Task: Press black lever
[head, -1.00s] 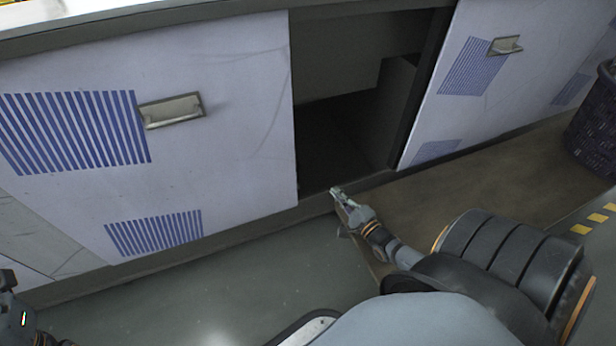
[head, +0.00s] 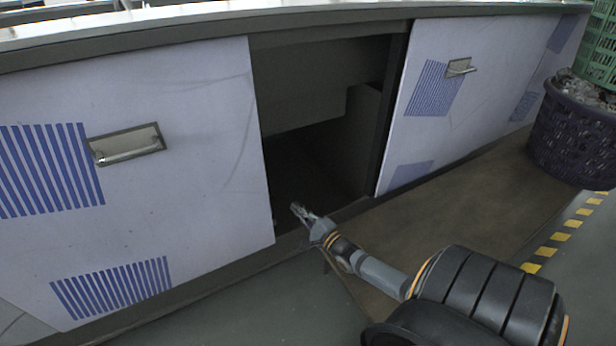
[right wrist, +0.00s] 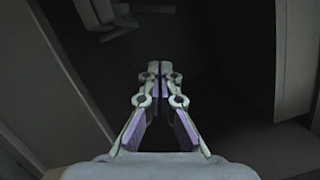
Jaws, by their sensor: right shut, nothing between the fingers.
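I cannot make out the black lever in either view; the inside of the cabinet opening (head: 310,150) is dark. My right gripper (head: 300,212) is at the lower front of this opening, pointing into it. In the right wrist view its fingers (right wrist: 159,72) are shut together with nothing between them. Past them is dark space, with dim pale shapes at the top that I cannot identify. My left gripper is not in view.
A white panel with blue stripes (head: 200,130) borders the opening on the left, another (head: 430,130) on the right. Both have metal handles. A purple basket (head: 570,135) stands at the far right. The floor in front is clear.

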